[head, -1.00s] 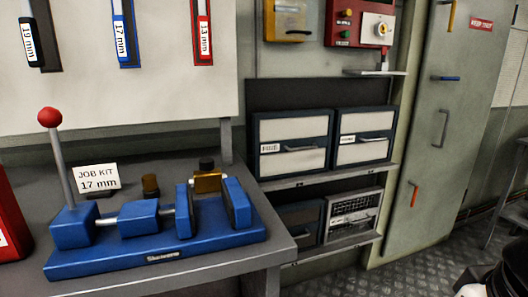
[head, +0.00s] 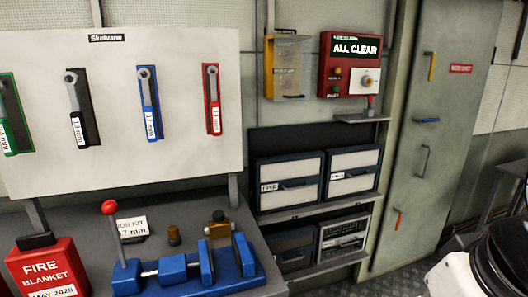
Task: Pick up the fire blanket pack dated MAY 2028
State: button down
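A red fire blanket pack (head: 45,268) with a black top tab stands at the lower left of the head view, on the left part of the grey workbench. Its white label reads MAY 2028 and is partly cut off by the bottom edge of the picture. My gripper's fingers do not show. A white and black part of my own arm shows at the lower right, far from the pack.
A blue vise (head: 190,270) with a red-knobbed lever and a job kit card (head: 132,228) stand right of the pack. A tool board (head: 120,110) with wrenches hangs above. Drawers (head: 290,180), a red ALL CLEAR panel (head: 350,65) and a grey door (head: 430,150) are farther right.

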aim_at(41, 265)
jog(key=k, duration=0.6)
jog(key=j+u, duration=0.1)
jog(key=u, duration=1.35)
jog(key=i+l+u, duration=0.1)
jog(key=i+l, duration=0.15)
jog(key=i, duration=0.2)
jog(key=i+l, duration=0.25)
jog(key=i, duration=0.2)
jog(key=u, duration=0.05)
